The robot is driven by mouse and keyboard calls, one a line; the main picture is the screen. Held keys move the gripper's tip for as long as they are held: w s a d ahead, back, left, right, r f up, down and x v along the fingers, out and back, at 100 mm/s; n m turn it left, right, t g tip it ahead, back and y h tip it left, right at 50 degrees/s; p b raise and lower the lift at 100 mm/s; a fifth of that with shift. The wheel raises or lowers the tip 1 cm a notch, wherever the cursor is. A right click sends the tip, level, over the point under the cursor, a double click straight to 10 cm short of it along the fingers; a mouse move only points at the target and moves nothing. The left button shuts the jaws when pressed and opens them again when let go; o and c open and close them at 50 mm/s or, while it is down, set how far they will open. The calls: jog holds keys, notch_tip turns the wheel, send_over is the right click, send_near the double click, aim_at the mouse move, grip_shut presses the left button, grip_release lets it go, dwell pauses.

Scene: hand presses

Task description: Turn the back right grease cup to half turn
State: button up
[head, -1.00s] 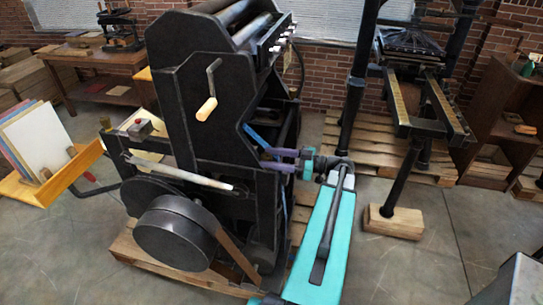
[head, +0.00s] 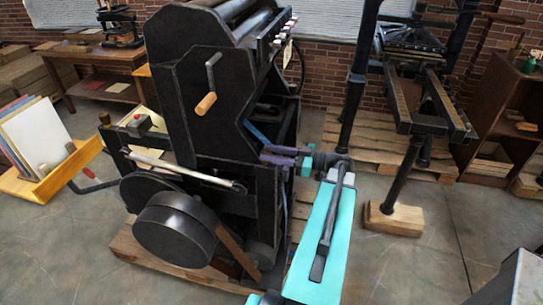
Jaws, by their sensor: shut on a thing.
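The black press (head: 215,130) stands in the middle of the head view. My teal arm reaches in from the lower right, and my gripper (head: 264,154), with purple fingers, is at the press's right side. Its fingers point left into the frame below the blue bar. They are closed on a small part there, where the back right grease cup would be. The cup itself is hidden by the fingers and too small to make out, so its turn position cannot be read.
A crank with a wooden handle (head: 206,103) hangs on the press's near side, above a large flywheel drum (head: 175,230). A second press (head: 415,75) stands on a pallet at the back right. A wooden rack of boards (head: 40,140) is at the left.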

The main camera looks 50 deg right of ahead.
jog(key=shift+s+a+m+t+h+b, duration=0.15)
jog(key=shift+m+h+b, duration=0.15)
jog(key=shift+b, duration=0.3)
jog(key=shift+w+m+t+h+b, duration=0.1)
jog(key=shift+m+t+h+b, duration=0.1)
jog(key=shift+h+b, duration=0.3)
jog(key=o, duration=1)
jog(key=shift+o, duration=0.2)
jog(key=shift+s, duration=0.2)
jog(key=b+v, duration=0.4)
jog(key=v, duration=0.9)
jog(key=shift+s+d+b, duration=0.2)
jog(key=shift+b, duration=0.2)
